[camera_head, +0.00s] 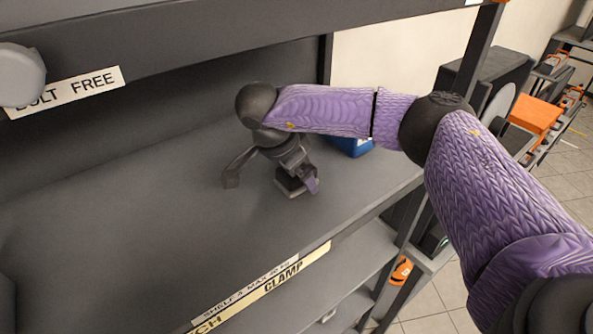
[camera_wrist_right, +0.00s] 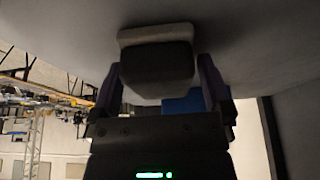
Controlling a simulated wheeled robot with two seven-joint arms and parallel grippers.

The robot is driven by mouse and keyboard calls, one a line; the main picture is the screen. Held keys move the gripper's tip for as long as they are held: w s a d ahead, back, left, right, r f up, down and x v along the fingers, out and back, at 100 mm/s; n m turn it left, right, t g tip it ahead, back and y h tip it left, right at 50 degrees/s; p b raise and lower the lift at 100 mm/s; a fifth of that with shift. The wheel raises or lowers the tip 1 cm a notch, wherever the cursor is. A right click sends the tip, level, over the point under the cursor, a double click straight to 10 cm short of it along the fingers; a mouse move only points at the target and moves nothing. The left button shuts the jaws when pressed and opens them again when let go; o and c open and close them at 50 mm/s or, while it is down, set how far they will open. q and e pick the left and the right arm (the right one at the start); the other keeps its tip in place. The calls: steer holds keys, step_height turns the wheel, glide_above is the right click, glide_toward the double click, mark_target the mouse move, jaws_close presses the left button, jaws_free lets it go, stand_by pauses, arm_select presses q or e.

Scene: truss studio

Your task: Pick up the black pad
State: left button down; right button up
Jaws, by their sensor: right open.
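The black pad (camera_head: 290,184) is a small dark block on a paler base, standing on the grey shelf (camera_head: 130,240). In the right wrist view the pad (camera_wrist_right: 157,63) fills the space between the two fingers, its pale base against the shelf surface. My right gripper (camera_head: 272,184) reaches down over the shelf with its fingers spread. The gripper and finger partly hide the pad in the head view. My left gripper is not seen.
A blue object (camera_head: 350,145) stands behind my right forearm, and blue also shows beyond the pad in the wrist view (camera_wrist_right: 183,103). An upper shelf beam (camera_head: 190,35) runs above. The shelf to the left is clear. A labelled front edge (camera_head: 262,287) bounds it.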

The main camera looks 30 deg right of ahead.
steer(key=c, duration=1.1)
step_height(320, 180, up, 10)
steer(key=shift+r+b, duration=0.1)
steer(key=shift+b, duration=0.55)
